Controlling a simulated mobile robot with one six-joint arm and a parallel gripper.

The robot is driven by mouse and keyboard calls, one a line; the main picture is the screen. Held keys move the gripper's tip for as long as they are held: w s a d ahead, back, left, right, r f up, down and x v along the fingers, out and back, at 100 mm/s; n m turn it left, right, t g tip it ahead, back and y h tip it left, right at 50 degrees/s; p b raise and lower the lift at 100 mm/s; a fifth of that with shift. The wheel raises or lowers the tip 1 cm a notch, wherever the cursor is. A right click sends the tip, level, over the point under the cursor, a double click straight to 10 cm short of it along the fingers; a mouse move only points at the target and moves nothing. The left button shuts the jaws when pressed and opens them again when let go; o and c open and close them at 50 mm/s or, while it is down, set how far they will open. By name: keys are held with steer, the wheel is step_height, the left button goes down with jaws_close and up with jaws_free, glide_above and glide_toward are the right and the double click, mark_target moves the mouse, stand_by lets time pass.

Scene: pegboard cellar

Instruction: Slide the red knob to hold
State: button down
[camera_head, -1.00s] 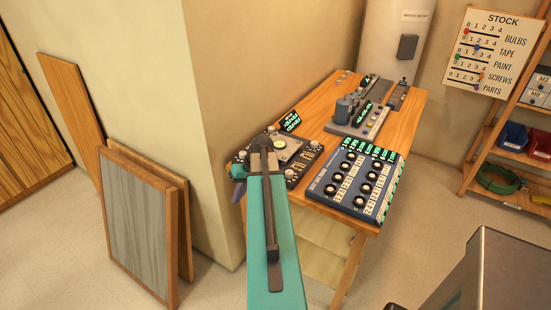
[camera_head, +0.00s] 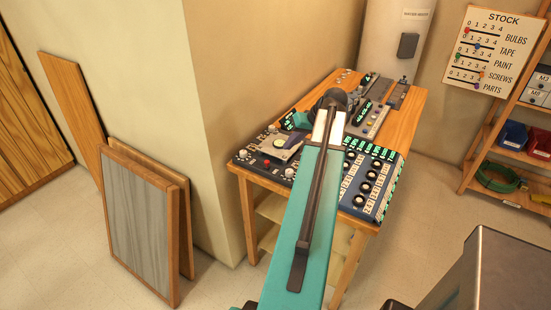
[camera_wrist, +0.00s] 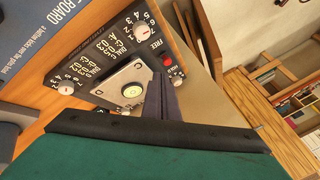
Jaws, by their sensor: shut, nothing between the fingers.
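The red knob (camera_wrist: 167,60) is on the dark dial panel (camera_wrist: 105,50) in the wrist view, between the labels FREE and HOLD. I cannot tell its exact setting along the slot. In the head view it is a small red spot (camera_head: 266,163) on the panel's near edge. My gripper (camera_wrist: 160,78) is shut and empty. Its dark fingers reach over the panel in the wrist view, their tips close beside the red knob. I cannot tell if they touch it. In the head view the fingers are hidden behind my arm.
White dial knobs (camera_wrist: 145,32) and a pale plate with a round gauge (camera_wrist: 131,91) share the panel. A blue switch board (camera_head: 378,190) stands to its right on the wooden table (camera_head: 404,123). Grey equipment is behind. Framed boards (camera_head: 140,225) lean on the left wall.

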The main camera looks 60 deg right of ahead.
mark_target(267, 164)
steer(key=shift+w+f, duration=0.15)
steer(key=shift+p+x, duration=1.7)
steer(key=shift+x, duration=3.15)
steer(key=shift+d, duration=0.15)
